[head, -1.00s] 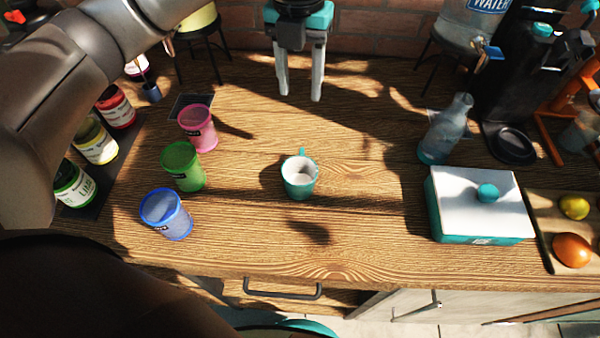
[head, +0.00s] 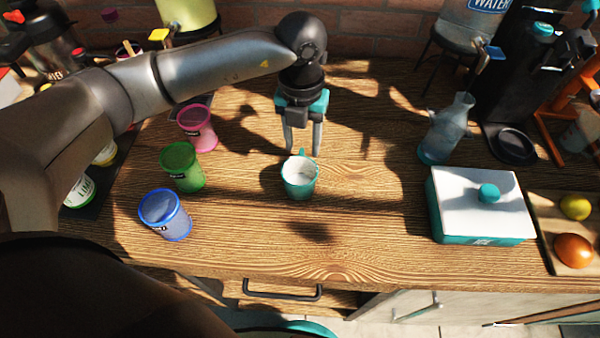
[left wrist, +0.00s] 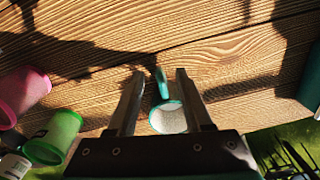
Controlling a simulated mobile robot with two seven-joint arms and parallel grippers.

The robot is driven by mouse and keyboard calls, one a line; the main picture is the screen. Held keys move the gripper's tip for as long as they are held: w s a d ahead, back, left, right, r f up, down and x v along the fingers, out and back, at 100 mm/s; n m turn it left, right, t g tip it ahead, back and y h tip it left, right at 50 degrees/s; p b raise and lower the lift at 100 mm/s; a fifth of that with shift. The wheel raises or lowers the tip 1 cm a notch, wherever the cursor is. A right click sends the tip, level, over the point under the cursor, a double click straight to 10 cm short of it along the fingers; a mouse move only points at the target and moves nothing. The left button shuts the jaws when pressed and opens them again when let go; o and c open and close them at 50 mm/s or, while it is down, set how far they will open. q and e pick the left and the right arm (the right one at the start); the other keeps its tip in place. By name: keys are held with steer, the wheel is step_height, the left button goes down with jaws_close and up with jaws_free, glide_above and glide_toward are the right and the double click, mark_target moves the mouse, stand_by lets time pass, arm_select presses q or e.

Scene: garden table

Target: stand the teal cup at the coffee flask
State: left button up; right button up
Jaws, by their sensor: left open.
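The teal cup (head: 299,179) stands upright mid-table, white inside, with its handle pointing away from me. My left gripper (head: 303,150) is open and points down just behind the cup. In the left wrist view the cup (left wrist: 168,118) shows below the open fingers (left wrist: 160,73), and its handle lies between them in the picture. I cannot tell whether the fingers touch it. A dark flask (head: 53,45) with partly readable lettering stands at the far left back; I cannot tell if it is the coffee flask. My right gripper is not in view.
Blue (head: 166,215), green (head: 183,167) and pink (head: 198,129) tumblers stand left of the cup. A glass bottle (head: 446,130) and a white-lidded teal box (head: 480,205) stand to the right. The wood between cup and box is clear.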

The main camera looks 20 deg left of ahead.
arm_select(q)
steer(key=shift+f, duration=0.85)
steer(key=shift+c, duration=0.2)
jaws_close()
stand_by(0.5)
